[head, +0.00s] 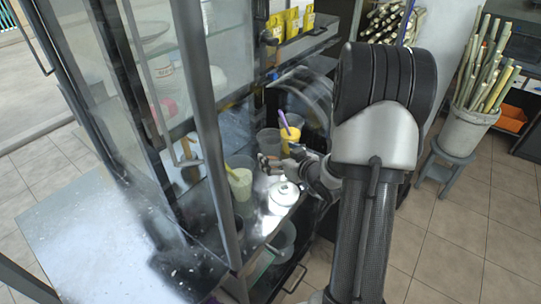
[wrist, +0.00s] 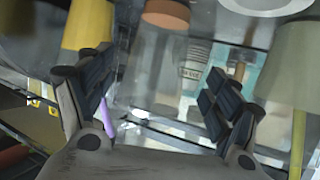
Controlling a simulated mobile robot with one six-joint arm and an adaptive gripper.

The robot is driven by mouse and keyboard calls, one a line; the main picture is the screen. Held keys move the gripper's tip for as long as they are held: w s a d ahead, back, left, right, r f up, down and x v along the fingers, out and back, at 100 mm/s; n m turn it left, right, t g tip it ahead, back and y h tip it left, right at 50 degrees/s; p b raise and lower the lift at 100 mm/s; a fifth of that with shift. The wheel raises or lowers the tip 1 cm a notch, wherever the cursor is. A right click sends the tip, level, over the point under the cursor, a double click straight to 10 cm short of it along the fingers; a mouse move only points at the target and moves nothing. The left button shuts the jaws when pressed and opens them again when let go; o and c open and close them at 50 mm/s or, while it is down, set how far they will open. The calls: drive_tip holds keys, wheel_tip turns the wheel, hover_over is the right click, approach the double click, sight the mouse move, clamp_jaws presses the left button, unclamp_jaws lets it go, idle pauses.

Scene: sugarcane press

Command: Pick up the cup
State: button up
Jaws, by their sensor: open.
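Several cups stand on the counter inside the glass-sided stall. A clear, empty-looking cup (head: 268,141) stands at the back; a yellow cup (head: 290,135) with a purple straw is beside it. A pale green cup (head: 240,184) with a green straw stands nearer. My gripper (head: 270,163) is low among them, partly hidden by my arm. In the wrist view, which looks upside down, my gripper (wrist: 160,78) is open with nothing held. A clear cup (wrist: 160,65) shows beyond and between the fingers, the yellow cup (wrist: 88,25) left, the pale cup (wrist: 285,60) right. Contact is unclear.
A white round lidded item (head: 284,194) sits on the counter close to my gripper. Glass panels and a dark upright post (head: 205,130) border the counter's left side. Yellow packets (head: 290,22) stand on a shelf behind. A bucket of cane (head: 466,130) is at right.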

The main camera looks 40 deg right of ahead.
sight(276, 156)
drive_tip(key=shift+w+f, duration=0.25)
drive_tip(key=shift+w, duration=0.25)
drive_tip(key=b+x, duration=0.1)
drive_tip(key=x, duration=0.1)
drive_tip(key=b+x, duration=0.1)
drive_tip(key=x, duration=0.1)
drive_tip(key=shift+d+f, duration=0.2)
drive_tip(key=shift+f, duration=0.3)
drive_tip(key=shift+w, duration=0.25)
drive_tip(key=shift+c, duration=0.3)
drive_tip(key=c, duration=1.1)
drive_tip(key=shift+c, duration=0.2)
